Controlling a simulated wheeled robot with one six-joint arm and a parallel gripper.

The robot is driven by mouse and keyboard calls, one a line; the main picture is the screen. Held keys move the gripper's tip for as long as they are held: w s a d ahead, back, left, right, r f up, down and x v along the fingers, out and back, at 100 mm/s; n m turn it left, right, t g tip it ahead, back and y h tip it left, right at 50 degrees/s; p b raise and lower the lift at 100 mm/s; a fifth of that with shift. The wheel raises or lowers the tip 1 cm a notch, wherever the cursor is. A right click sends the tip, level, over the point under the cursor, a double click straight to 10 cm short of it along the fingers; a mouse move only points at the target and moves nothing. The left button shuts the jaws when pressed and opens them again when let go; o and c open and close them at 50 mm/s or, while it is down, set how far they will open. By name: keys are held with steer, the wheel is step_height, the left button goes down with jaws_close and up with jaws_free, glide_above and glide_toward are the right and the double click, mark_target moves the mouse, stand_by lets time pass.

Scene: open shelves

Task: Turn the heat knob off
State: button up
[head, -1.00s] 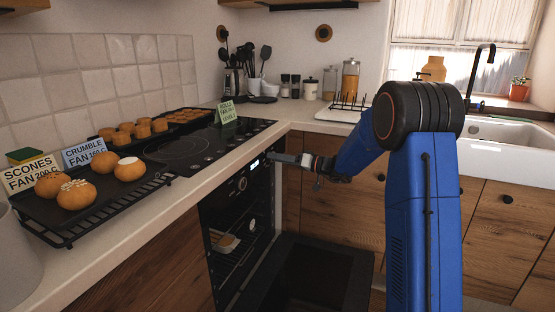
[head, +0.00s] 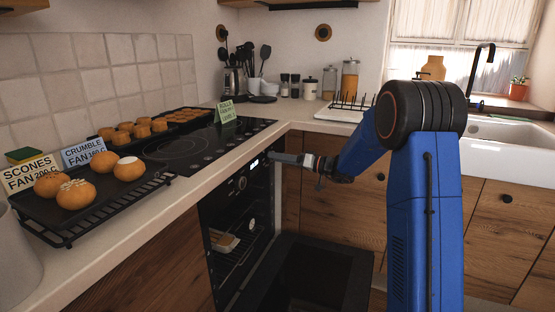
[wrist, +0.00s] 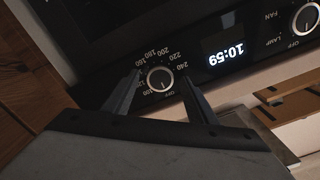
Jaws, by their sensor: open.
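The heat knob (wrist: 160,78) is a round dark knob with a light rim on the black oven panel, ringed by temperature numbers and an OFF mark in the wrist view. Which mark its pointer meets is too small to tell. My gripper (wrist: 161,75) is open, with one finger on each side of the knob; whether either touches it I cannot tell. In the head view my gripper (head: 272,157) is at the panel's right end and hides the heat knob there.
A second knob (wrist: 305,18), marked FAN, LAMP and OFF, lies beyond the clock display (wrist: 224,52). The oven door (head: 318,275) hangs open below my arm. The counter edge and hob (head: 205,145) are just above the panel.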

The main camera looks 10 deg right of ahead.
steer(key=v, duration=1.6)
steer(key=shift+d, duration=0.25)
steer(key=shift+s, duration=0.15)
steer(key=s+a+g+h, duration=0.2)
steer(key=s+a+g, duration=0.2)
steer(key=s+a, duration=0.6)
steer(key=s+a+g+h, duration=0.3)
steer(key=s+a+g, duration=0.15)
steer(key=s, duration=0.95)
steer(key=s+d+f+m+t+h, duration=0.1)
steer(key=s+d+f+m+h, duration=0.1)
steer(key=s, duration=0.9)
steer(key=s+d+f+m+t+h, duration=0.1)
steer(key=s+d+h, duration=0.4)
steer(key=s, duration=0.6)
steer(key=shift+s+d+f+m+t+h, duration=0.3)
steer(key=shift+f+m+h, duration=0.3)
steer(key=shift+f+h, duration=0.6)
steer(key=shift+a+r, duration=0.1)
